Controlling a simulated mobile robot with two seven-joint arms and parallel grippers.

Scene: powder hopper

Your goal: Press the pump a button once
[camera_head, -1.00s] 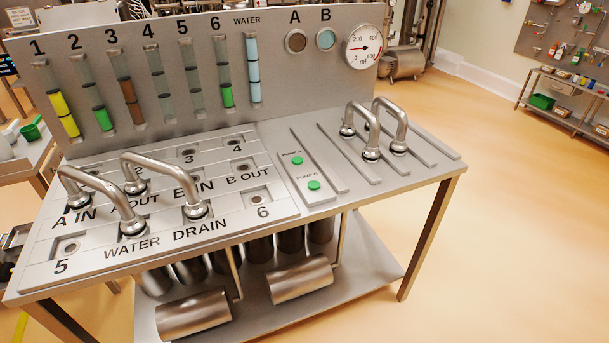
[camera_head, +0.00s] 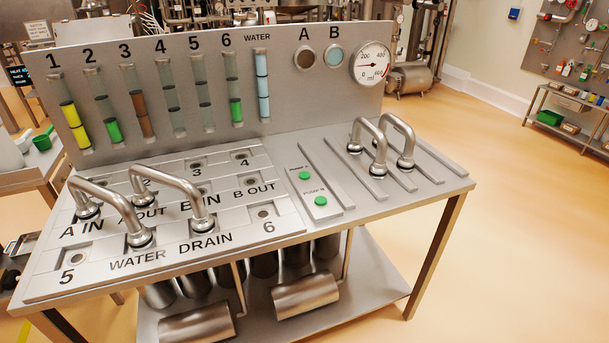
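The pump A button (camera_head: 305,176) is a small green round button on a narrow raised metal strip, right of the port panel. The pump B button (camera_head: 320,201) is a like green button nearer the front on the same strip. Both labels are small and slanted. The strip sits on the metal table (camera_head: 405,205), and nothing covers either button. Neither of my grippers shows in the head view.
Bent metal pipes (camera_head: 141,235) stand on the labelled port panel at left, and more pipes (camera_head: 377,150) stand at right. The upright back panel (camera_head: 300,100) carries coloured tubes, two round windows and a dial gauge (camera_head: 371,64). Floor at right is clear.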

